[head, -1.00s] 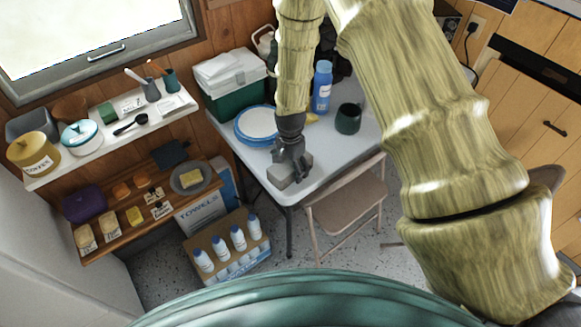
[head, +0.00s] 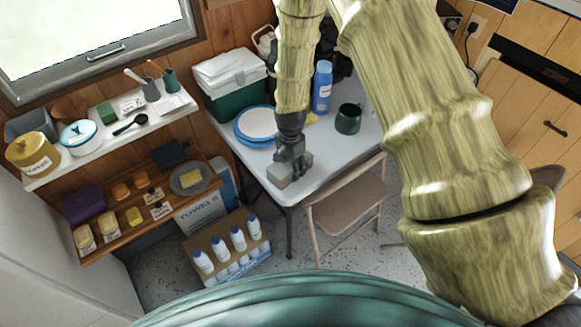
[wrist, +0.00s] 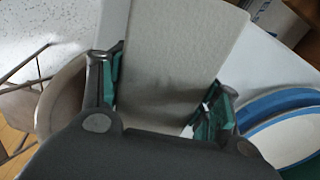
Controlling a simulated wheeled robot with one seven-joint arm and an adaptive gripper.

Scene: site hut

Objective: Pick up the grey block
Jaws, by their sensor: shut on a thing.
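The grey block (head: 279,175) is at the front corner of the white folding table (head: 262,177). My gripper (head: 292,168) is over it, pointing down. In the wrist view the block (wrist: 178,50) fills the space between the two fingers of my gripper (wrist: 165,92), with green pads on either side of it. My gripper is shut on the block. The fingers hide part of the block in the head view. I cannot tell whether the block touches the table.
Blue-rimmed plates (head: 256,124) lie just behind the block, with a green cooler (head: 232,86) further back. A blue bottle (head: 322,87) and a dark green mug (head: 348,118) stand to the right. A folding chair (head: 346,197) is close to the table's front edge.

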